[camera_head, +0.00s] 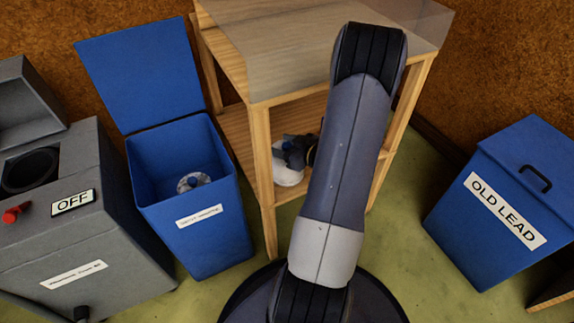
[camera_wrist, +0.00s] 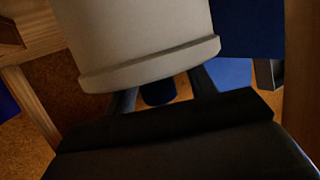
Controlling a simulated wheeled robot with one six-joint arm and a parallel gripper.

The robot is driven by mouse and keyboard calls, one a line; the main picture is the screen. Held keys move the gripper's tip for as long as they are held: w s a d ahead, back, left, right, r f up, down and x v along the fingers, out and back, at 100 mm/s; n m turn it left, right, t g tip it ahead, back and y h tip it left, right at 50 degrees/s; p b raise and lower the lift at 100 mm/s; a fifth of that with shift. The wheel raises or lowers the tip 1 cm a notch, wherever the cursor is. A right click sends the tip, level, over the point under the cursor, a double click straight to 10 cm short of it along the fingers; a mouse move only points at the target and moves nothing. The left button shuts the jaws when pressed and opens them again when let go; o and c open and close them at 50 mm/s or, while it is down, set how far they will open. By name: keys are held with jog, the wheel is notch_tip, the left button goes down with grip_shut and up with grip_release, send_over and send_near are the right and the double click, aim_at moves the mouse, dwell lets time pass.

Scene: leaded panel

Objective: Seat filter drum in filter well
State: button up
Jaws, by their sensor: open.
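The grey machine (camera_head: 120,240) has a red knob (camera_head: 14,214) and an OFF sign (camera_head: 72,202). An open blue bin (camera_head: 195,240) beside it holds another round, pale-topped object (camera_head: 194,182). A closed OLD LEAD bin (camera_head: 510,200) stands right.

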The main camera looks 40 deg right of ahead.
jog(key=shift+w, duration=0.15)
grip_shut()
dwell(0.5)
